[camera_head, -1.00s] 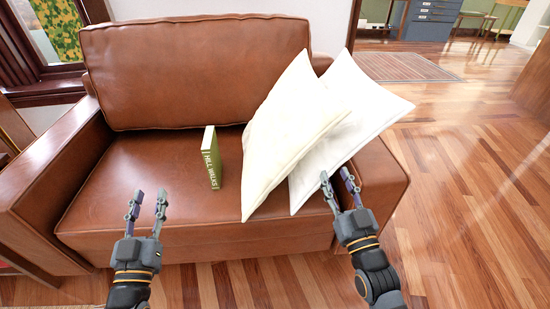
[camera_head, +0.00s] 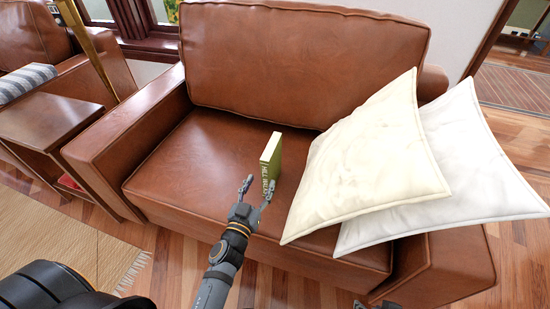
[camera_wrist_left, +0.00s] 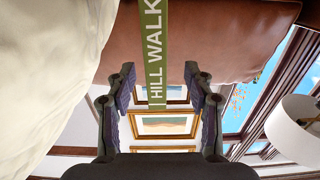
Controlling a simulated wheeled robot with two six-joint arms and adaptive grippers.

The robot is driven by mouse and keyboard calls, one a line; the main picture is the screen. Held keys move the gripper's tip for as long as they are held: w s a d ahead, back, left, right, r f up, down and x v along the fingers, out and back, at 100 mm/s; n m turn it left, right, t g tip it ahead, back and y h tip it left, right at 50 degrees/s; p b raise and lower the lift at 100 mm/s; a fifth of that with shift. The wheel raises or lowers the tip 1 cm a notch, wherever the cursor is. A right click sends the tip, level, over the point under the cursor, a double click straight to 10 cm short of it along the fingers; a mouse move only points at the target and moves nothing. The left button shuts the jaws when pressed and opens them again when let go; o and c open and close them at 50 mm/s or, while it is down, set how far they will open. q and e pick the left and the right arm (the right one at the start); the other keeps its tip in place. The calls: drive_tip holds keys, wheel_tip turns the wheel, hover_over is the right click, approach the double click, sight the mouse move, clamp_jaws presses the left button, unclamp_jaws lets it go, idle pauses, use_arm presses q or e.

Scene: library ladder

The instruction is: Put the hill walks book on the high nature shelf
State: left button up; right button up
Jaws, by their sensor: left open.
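The hill walks book (camera_head: 273,152), green with pale page edges, stands upright on the brown sofa seat (camera_head: 205,165). My left gripper (camera_head: 259,184) is open in front of the book, its fingertips close to the lettered spine. In the left wrist view the green spine (camera_wrist_left: 154,45) lines up with the gap between the open fingers (camera_wrist_left: 159,72). I cannot tell whether the tips reach past the spine. Only small grey parts at the bottom edge, probably my right gripper (camera_head: 362,304), show. The high nature shelf is not in view.
A cream cushion (camera_head: 370,155) and a white cushion (camera_head: 475,165) lean on the sofa, right of the book. The sofa's left arm (camera_head: 130,145) rises beside the seat. A wooden side table (camera_head: 50,125) stands further left. The seat left of the book is clear.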

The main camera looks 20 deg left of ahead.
sight(263, 177)
use_arm(q)
drive_tip(key=w, duration=0.5)
drive_tip(key=shift+d, duration=0.1)
drive_tip(key=w, duration=0.5)
drive_tip(key=shift+d, duration=0.35)
drive_tip(key=shift+c, duration=0.3)
clamp_jaws()
